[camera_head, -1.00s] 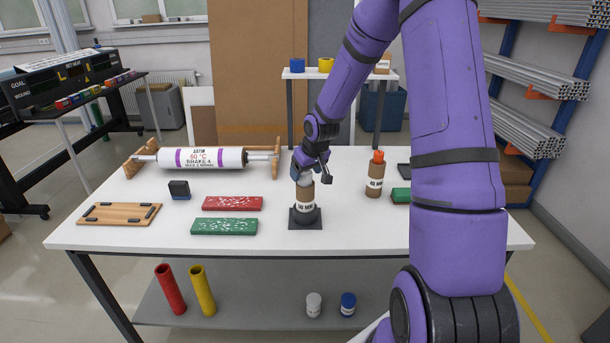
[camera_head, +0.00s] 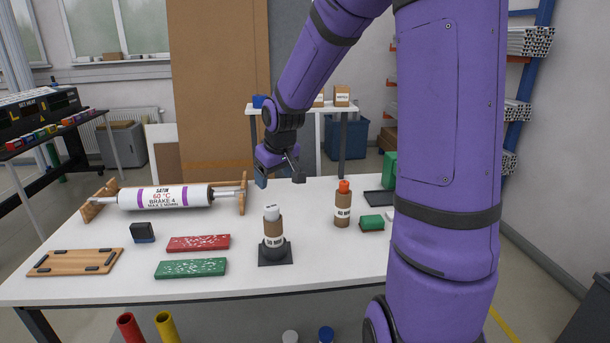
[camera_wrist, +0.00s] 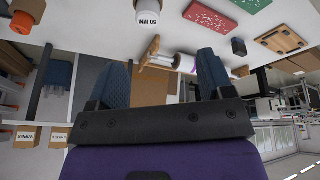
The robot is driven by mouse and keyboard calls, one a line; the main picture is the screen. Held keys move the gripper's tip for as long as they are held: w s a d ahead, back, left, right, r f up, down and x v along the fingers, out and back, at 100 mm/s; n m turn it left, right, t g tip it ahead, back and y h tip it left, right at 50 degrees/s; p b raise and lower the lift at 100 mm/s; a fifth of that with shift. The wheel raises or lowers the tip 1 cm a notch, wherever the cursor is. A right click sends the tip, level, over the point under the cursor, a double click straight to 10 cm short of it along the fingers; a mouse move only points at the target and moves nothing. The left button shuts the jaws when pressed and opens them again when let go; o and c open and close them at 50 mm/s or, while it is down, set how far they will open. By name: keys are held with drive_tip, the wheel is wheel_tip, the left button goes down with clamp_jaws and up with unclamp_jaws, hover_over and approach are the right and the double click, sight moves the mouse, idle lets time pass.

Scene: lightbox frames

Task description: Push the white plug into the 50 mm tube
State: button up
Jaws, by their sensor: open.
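The 50 mm tube (camera_head: 273,229) is a brown cardboard cylinder with a white label. It stands upright on a black base (camera_head: 276,260). The white plug (camera_head: 271,213) sits at its top mouth, with a white part standing clear above the rim. How deep its lower end goes is hidden. My gripper (camera_head: 280,179) is open and empty, above and behind the plug and apart from it. Its two blue fingers spread wide in the wrist view (camera_wrist: 165,85), where a white piece marked 50 MM shows at the top edge.
A tube with an orange top (camera_head: 343,203) stands to the right, near a green block (camera_head: 371,223). Red (camera_head: 199,243) and green (camera_head: 190,268) speckled boards lie left of the base. A white roller (camera_head: 165,198) rests on wooden stands behind. The table front is clear.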

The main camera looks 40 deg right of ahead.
drive_tip(key=s+a+r, duration=0.3)
drive_tip(key=s+r, duration=0.1)
drive_tip(key=s, duration=0.4)
drive_tip(key=s+a+r, duration=0.4)
drive_tip(key=s, duration=0.5)
drive_tip(key=s+a+r+t, duration=0.1)
drive_tip(key=s+a+r, duration=0.3)
drive_tip(key=s, duration=0.5)
drive_tip(key=shift+s+a+r+y, duration=0.2)
drive_tip(key=shift+r+y, duration=0.2)
drive_tip(key=shift+r, duration=0.15)
drive_tip(key=shift+w, duration=0.1)
